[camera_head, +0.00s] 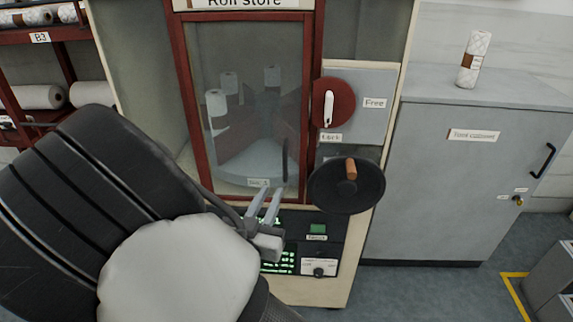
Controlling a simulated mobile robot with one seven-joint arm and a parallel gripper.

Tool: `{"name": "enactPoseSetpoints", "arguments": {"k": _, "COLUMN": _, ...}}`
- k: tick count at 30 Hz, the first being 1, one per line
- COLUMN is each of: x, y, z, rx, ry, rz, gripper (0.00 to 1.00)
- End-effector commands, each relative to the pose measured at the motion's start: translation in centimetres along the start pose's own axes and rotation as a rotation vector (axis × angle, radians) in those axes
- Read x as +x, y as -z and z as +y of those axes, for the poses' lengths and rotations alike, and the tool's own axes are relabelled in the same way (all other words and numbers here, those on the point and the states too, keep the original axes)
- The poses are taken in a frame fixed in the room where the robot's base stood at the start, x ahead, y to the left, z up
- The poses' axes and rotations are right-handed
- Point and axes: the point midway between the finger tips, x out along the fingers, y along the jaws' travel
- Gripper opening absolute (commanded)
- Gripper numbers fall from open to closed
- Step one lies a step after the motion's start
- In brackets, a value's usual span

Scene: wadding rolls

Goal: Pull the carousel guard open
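The carousel guard (205,120) is a clear pane in a dark red frame on the front of the roll store. It looks shut. Its dark vertical handle (285,160) is at the lower right of the pane. Behind the pane, several white rolls (216,105) stand on a round grey carousel (245,160). My gripper (264,205) is in front of the guard's lower edge, below and left of the handle in the picture. Its two grey fingers point up and are apart, with nothing seen between them. I cannot tell how far it is from the guard.
Right of the guard are a red disc with a white upright lever (328,108), labels "Free" and "Lock", and a black handwheel (346,187) with a wooden knob. A control panel (318,230) is below. A grey cabinet (470,170) stands right. My arm covers the lower left.

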Motion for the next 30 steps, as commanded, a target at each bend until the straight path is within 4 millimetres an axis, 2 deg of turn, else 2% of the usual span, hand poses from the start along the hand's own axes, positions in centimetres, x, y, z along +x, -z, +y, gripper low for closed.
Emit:
{"name": "enactPoseSetpoints", "arguments": {"k": 1, "x": 1.2, "y": -0.1, "z": 0.1, "rx": 0.001, "ry": -0.004, "rz": 0.002, "gripper": 0.18}}
{"name": "enactPoseSetpoints", "arguments": {"k": 9, "x": 7.2, "y": -0.2, "z": 0.1, "rx": 0.001, "ry": -0.003, "rz": 0.001, "gripper": 0.18}}
{"name": "enactPoseSetpoints", "arguments": {"k": 15, "x": 10.9, "y": -0.2, "z": 0.1, "rx": -0.001, "ry": -0.001, "rz": -0.001, "gripper": 0.18}}
{"name": "enactPoseSetpoints", "arguments": {"k": 21, "x": 12.9, "y": -0.1, "z": 0.0, "rx": 0.0, "ry": 0.0, "rz": -0.002, "gripper": 0.18}}
{"name": "enactPoseSetpoints", "arguments": {"k": 30, "x": 13.2, "y": -0.1, "z": 0.0, "rx": -0.001, "ry": 0.002, "rz": -0.002, "gripper": 0.18}}
